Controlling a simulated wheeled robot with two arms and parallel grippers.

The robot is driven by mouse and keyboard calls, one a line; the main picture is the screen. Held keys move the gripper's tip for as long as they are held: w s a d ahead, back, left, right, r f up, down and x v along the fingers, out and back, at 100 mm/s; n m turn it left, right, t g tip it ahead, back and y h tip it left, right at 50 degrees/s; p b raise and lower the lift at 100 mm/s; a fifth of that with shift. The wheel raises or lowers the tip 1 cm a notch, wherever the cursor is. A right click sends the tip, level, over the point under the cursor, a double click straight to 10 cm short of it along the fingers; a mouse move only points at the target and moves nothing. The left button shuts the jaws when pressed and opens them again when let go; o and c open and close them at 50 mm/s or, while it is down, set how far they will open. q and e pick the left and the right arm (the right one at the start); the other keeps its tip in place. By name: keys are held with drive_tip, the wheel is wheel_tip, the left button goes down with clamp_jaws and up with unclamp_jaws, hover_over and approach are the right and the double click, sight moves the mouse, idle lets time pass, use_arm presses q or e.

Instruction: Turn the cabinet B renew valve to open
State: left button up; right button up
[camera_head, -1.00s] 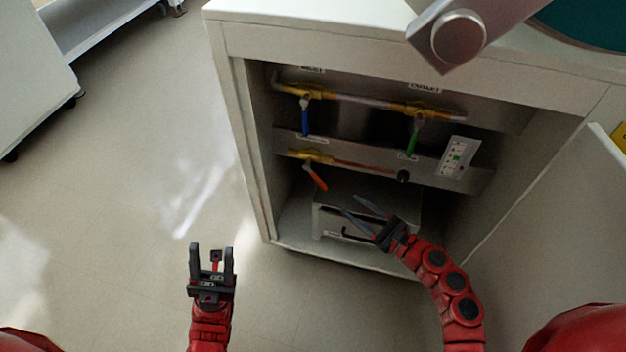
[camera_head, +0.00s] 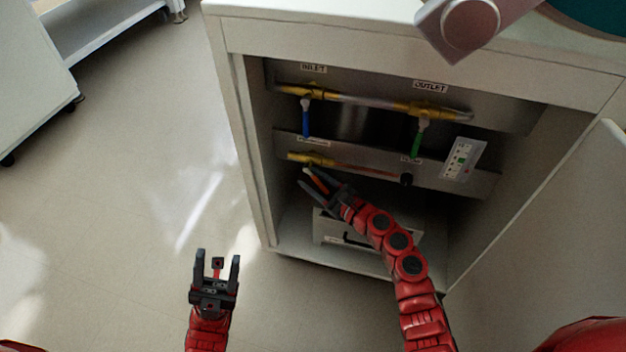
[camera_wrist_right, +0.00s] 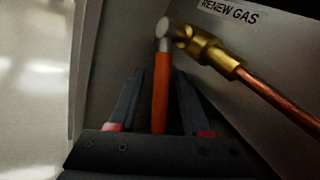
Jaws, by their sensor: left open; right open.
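The renew valve has an orange handle (camera_wrist_right: 160,95) on a brass body (camera_wrist_right: 205,48), under a "RENEW GAS" label (camera_wrist_right: 228,10) in the right wrist view. In the head view its brass fitting (camera_head: 310,158) is on the lower panel of the open cabinet. My right gripper (camera_wrist_right: 155,88) is open, with one finger on each side of the orange handle. In the head view my right gripper (camera_head: 310,183) reaches into the cabinet, partly covering the handle. I cannot tell whether the fingers touch it. My left gripper (camera_head: 219,260) is open and empty above the floor, outside the cabinet.
Above are a blue-handled inlet valve (camera_head: 306,118) and a green-handled outlet valve (camera_head: 419,139). A white indicator plate (camera_head: 463,159) is at the right. A grey box (camera_head: 327,229) stands below.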

clamp_jaws()
idle(1.4)
